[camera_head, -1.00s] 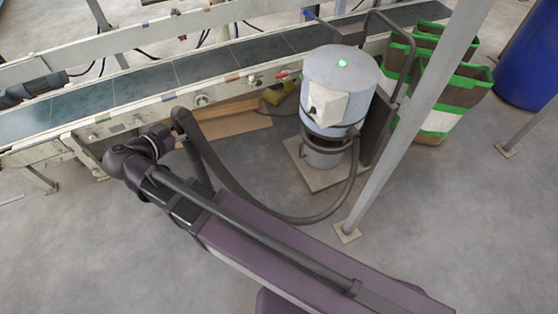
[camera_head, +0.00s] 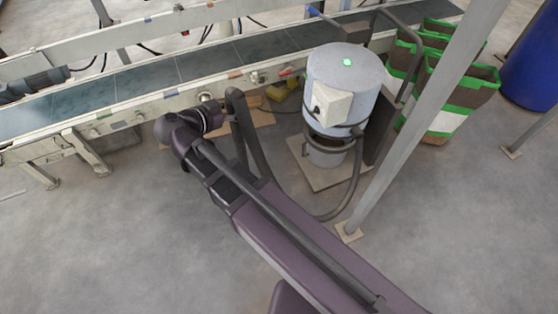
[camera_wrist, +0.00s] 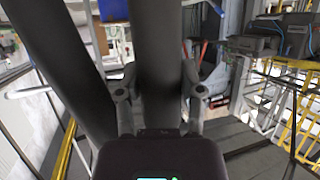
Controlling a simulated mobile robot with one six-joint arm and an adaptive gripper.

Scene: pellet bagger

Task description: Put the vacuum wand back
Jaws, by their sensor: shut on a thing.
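The vacuum (camera_head: 345,75) is a pale blue-grey drum with a white box on its side and a green light on top. Its dark hose (camera_head: 352,185) loops down and back up to my wrist. In the wrist view, my gripper (camera_wrist: 160,95) has a finger on each side of a thick dark tube, the vacuum wand (camera_wrist: 158,45), and is shut on it. A second dark tube, apparently the hose (camera_wrist: 65,65), slants at the left. In the head view, the bend of tube (camera_head: 235,95) stands just right of my wrist; my fingers and the wand's lower end are hidden there.
The conveyor (camera_head: 205,62) runs across the back, close behind my wrist. A grey post (camera_head: 415,105) slants up right of the vacuum. Green-trimmed bins (camera_head: 450,85) and a blue barrel (camera_head: 540,70) stand farther right. The floor in front (camera_head: 110,230) is clear.

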